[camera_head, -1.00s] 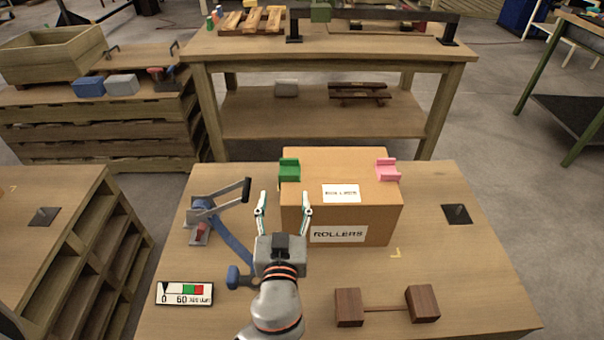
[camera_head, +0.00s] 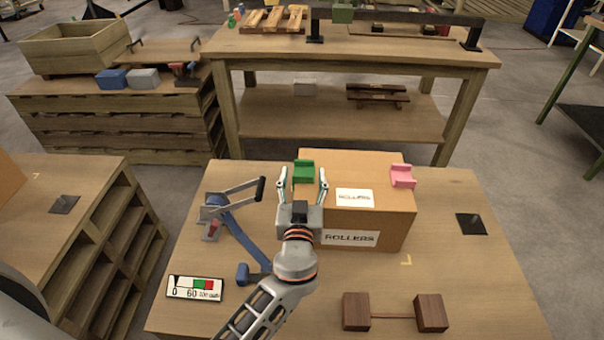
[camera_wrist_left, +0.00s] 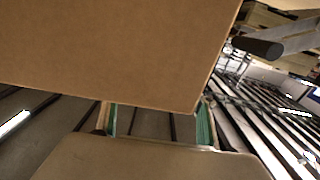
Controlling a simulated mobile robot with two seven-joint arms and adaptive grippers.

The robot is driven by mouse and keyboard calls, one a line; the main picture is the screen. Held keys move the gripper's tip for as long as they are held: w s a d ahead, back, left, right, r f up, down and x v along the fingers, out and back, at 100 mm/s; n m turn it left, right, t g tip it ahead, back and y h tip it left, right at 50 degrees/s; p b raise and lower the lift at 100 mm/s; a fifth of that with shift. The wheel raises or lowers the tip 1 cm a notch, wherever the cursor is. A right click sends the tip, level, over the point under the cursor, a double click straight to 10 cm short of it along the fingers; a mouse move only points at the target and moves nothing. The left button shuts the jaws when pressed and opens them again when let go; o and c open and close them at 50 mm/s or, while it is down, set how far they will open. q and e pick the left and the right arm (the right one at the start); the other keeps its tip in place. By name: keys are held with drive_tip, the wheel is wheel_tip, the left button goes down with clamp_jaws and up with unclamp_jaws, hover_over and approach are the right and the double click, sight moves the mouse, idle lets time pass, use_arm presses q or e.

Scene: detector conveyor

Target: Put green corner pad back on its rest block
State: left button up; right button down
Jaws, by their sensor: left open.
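The green corner pad (camera_head: 304,172) sits on the left corner of the cardboard box's top. My left gripper (camera_head: 304,182) is open, with its fingers seen to the left and right of the pad; contact cannot be told. In the left wrist view, the two open fingers (camera_wrist_left: 158,122) show at the bottom and the cardboard box fills the top; the pad is not seen there. Two dark wooden blocks joined by a thin bar (camera_head: 392,315) lie at the table's front; I cannot tell whether these are the rest block. My right gripper is not in view.
The cardboard box (camera_head: 390,236) marked ROLLERS stands mid-table with a pink pad (camera_head: 402,176) on its right corner. A blue-armed lever device (camera_head: 240,230) and a gauge plate (camera_head: 195,287) are at left. A dark plate with a peg (camera_head: 471,224) lies at right. Table around the wooden blocks is clear.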

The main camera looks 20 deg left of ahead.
use_arm(q)
drive_tip(key=shift+c, duration=0.3)
drive_tip(key=c, duration=1.2)
